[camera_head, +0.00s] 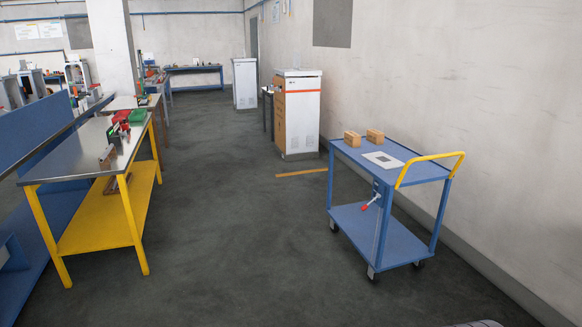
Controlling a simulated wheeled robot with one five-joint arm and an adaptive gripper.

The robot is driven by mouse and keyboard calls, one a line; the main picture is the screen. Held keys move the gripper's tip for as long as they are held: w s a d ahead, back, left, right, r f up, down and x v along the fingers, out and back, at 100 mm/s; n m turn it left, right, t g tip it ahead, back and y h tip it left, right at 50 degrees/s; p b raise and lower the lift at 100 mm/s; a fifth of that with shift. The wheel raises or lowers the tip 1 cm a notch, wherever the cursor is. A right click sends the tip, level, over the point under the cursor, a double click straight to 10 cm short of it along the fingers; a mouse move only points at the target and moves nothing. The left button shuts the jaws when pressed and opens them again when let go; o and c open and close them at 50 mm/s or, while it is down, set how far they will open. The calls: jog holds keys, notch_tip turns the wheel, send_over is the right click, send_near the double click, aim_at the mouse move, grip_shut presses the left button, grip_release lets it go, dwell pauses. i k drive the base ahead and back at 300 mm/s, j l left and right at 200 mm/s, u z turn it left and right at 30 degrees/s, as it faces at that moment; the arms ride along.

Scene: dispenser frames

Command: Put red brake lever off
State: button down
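The red brake lever (365,207) is on the near side of the blue trolley (375,171), below the top shelf. Its red tip points down and to the left, and its thin pale rod runs up to a bracket (377,189) near a blue upright. The lever is small in the picture, and I cannot tell whether it is on or off.
The trolley carries two tan blocks (352,138) and a pale square plate (383,159); a yellow handle (430,164) is at its right. A yellow-legged workbench (95,160) stands left. A wooden strip (301,173) lies beyond. Dark floor (225,240) between is clear.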

aim_at(365, 206)
jog(key=i+l, duration=0.1)
jog(key=i, duration=1.65)
jog(key=i+l+u, duration=0.1)
jog(key=i+u, duration=0.35)
jog(key=i+l+u, duration=0.3)
jog(key=i+u, duration=0.15)
jog(key=i, duration=0.2)
jog(key=i+l+u, duration=0.45)
